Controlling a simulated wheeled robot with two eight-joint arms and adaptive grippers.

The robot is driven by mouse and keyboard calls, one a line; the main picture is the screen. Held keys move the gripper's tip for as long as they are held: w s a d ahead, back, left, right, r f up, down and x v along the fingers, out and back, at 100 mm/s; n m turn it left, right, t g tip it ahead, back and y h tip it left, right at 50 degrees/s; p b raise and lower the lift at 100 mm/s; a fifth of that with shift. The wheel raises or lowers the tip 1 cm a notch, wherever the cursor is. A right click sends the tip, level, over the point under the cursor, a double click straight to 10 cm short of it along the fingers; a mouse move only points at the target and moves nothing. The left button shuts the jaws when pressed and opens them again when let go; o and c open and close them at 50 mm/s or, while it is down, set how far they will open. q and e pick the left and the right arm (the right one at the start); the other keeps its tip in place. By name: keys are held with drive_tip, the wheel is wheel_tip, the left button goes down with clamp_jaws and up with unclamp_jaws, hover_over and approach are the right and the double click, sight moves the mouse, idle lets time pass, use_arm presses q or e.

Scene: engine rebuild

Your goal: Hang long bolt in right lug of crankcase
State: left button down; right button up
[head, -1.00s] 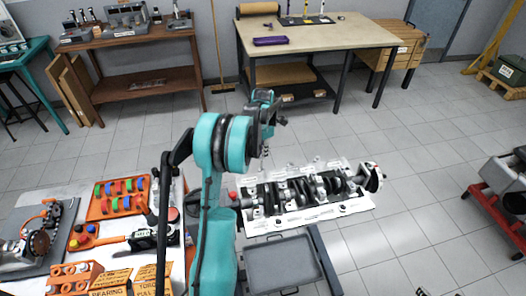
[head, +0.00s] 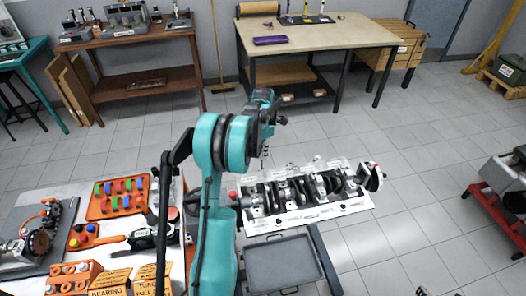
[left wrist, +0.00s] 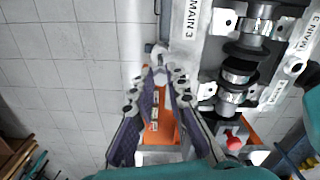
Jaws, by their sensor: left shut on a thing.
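The crankcase (head: 330,210) is a white block with a dark and silver crankshaft (head: 300,190) lying along it, right of my left arm in the head view. In the left wrist view the crankcase (left wrist: 192,40) fills the upper right, with "MAIN 3" labels. My left gripper (head: 264,153) is over the back left edge of the crankcase. In the left wrist view its two fingers (left wrist: 160,72) close together on a small grey piece, the long bolt (left wrist: 158,52), beside the crankcase edge. Most of the bolt is hidden. I cannot tell whether it touches a lug. My right gripper is not in view.
A grey tray (head: 282,262) lies in front of the crankcase. Benches (head: 315,35) stand at the back.

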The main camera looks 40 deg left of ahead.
use_arm(q)
wheel_tip(320, 180, down, 7)
drive_tip(key=b, duration=0.4)
drive_tip(key=shift+b, duration=0.35)
idle(3.4)
drive_tip(key=c, duration=1.9)
unclamp_jaws()
drive_tip(key=shift+o, duration=0.7)
drive_tip(key=shift+r, duration=0.1)
drive_tip(key=shift+r, duration=0.2)
drive_tip(key=shift+r+p, duration=0.9)
drive_tip(key=shift+r, duration=0.35)
drive_tip(key=o, duration=0.6)
drive_tip(key=shift+c, duration=0.2)
